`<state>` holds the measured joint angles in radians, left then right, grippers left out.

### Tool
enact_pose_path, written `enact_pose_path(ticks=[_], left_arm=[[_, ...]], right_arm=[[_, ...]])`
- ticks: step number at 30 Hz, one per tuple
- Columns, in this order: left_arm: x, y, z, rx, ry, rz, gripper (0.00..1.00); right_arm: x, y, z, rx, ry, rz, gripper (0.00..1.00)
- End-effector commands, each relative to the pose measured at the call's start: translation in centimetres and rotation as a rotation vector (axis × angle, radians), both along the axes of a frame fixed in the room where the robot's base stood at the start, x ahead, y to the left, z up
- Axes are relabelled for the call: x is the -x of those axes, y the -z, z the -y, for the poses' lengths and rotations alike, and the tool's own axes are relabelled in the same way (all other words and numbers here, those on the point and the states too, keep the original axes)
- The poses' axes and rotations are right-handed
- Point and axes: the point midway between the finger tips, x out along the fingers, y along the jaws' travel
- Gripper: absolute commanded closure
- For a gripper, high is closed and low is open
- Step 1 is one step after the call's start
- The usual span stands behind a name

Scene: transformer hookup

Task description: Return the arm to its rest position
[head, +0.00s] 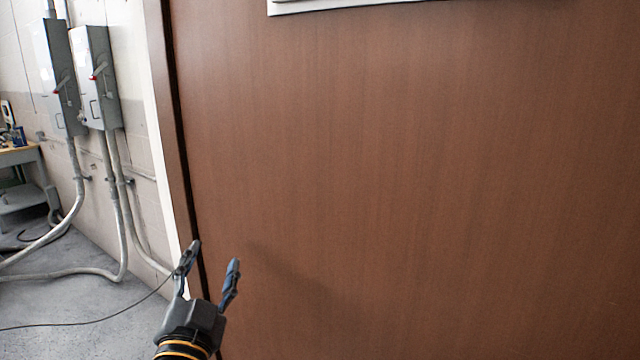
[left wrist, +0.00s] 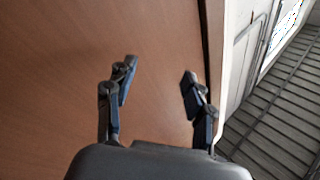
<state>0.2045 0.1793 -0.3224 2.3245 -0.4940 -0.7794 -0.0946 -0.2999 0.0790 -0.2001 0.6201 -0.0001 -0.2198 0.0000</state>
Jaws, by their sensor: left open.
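My left gripper (head: 213,262) is low in the head view, left of centre. Its two fingers are spread and nothing is between them. It is in front of the left edge of a large brown wooden panel (head: 410,170). In the left wrist view, the open fingers (left wrist: 157,85) show against the same brown panel (left wrist: 60,80). Whether the fingertips touch the panel I cannot tell. My right gripper is in neither view.
Two grey electrical boxes (head: 62,75) with red-marked levers hang on the left wall, with conduits (head: 121,220) running down. A thin dark cable (head: 85,323) crosses the grey floor toward the gripper. A workbench (head: 18,156) stands at far left. A white-edged sheet (head: 330,5) is at the top.

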Motion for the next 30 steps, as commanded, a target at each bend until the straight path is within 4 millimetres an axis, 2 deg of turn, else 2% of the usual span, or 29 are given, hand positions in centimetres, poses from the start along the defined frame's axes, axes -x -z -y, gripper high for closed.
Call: enact_pose_path(ticks=[1,4,6,9,12,15,18,24,25,30], left_arm=[[0.4,4.0,-0.8,0.047,-0.013,-0.119,0.47],[2.2,11.4,-2.1,0.134,-0.039,-0.348,0.47],[4.2,16.4,-2.7,0.189,-0.06,-0.507,0.47],[8.2,22.9,-3.4,0.264,-0.093,-0.731,0.47],[12.7,28.0,-3.7,0.323,-0.124,-0.932,0.47],[16.9,31.5,-3.8,0.368,-0.151,-1.095,0.47],[20.8,34.1,-3.8,0.402,-0.176,-1.233,0.47],[28.4,37.4,-3.6,0.457,-0.219,-1.478,0.47],[28.8,38.1,-3.5,0.46,-0.224,-1.498,0.47],[27.2,43.6,-3.3,0.453,-0.226,-1.509,0.47]], right_arm=[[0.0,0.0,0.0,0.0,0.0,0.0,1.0],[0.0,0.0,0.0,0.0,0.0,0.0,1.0],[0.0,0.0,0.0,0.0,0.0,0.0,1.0],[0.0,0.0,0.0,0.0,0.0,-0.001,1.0],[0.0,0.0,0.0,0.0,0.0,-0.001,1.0],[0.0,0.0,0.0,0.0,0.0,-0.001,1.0],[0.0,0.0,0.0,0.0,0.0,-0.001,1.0],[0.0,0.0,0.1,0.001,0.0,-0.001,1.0],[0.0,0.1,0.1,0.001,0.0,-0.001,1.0],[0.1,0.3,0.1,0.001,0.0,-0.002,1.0]])
